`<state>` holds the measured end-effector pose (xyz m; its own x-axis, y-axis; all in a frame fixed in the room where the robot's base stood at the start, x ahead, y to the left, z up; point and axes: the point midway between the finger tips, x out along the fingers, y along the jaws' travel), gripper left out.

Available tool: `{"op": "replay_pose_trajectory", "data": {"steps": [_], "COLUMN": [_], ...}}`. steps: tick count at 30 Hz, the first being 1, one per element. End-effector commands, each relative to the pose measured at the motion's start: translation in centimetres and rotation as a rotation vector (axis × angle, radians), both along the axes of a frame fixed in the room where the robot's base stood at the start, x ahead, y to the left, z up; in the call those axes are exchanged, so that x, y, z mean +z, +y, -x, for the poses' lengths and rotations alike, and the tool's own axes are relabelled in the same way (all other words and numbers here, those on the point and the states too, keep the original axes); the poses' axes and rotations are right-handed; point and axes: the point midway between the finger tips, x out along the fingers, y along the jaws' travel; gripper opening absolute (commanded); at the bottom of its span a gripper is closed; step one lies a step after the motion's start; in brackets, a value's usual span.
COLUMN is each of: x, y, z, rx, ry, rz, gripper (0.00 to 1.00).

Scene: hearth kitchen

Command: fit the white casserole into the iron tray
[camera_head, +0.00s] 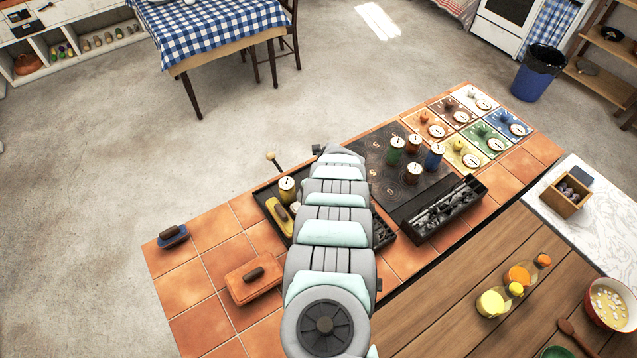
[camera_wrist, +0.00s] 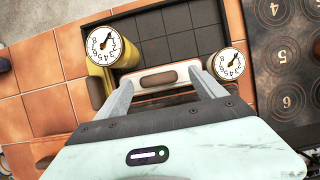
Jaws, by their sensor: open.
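The white casserole (camera_wrist: 146,82) has a brown handle on its lid. In the wrist view it lies between the two fingers of my gripper (camera_wrist: 160,77), which is open around it, one finger near each end. The iron tray (camera_wrist: 178,42) is dark with a gridded floor. The casserole appears over or in its near part; I cannot tell whether it rests on the floor. In the head view my arm hides the casserole, the gripper and much of the tray (camera_head: 262,192). A yellow casserole (camera_head: 279,216) with a brown handle sits at the tray's left side.
Timer-topped canisters (camera_wrist: 104,45) (camera_wrist: 231,64) stand close by on both sides of the fingers. An orange casserole (camera_head: 252,283) and a blue one (camera_head: 172,237) lie on the tiles. A dark numbered plate (camera_head: 377,152) and a black rack (camera_head: 446,207) are to the right.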

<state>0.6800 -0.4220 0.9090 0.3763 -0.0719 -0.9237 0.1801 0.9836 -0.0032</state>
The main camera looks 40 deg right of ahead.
Motion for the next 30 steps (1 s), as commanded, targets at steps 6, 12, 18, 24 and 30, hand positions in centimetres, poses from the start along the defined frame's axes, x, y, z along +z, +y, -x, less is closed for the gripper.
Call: {"op": "replay_pose_trajectory", "data": {"steps": [6,12,18,24,30], "x": [2.4,4.7,7.3,9.4,10.1], "y": [0.5,0.7,0.8,1.0,1.0], "z": [0.8,1.7,2.8,3.7,4.0], "rx": [-0.001,0.000,0.000,0.002,0.003], "ry": [-0.003,-0.004,-0.002,-0.001,-0.002], "rz": [-0.007,-0.006,-0.007,-0.004,-0.003], "gripper": [0.80,0.80,0.80,0.80,0.80]}}
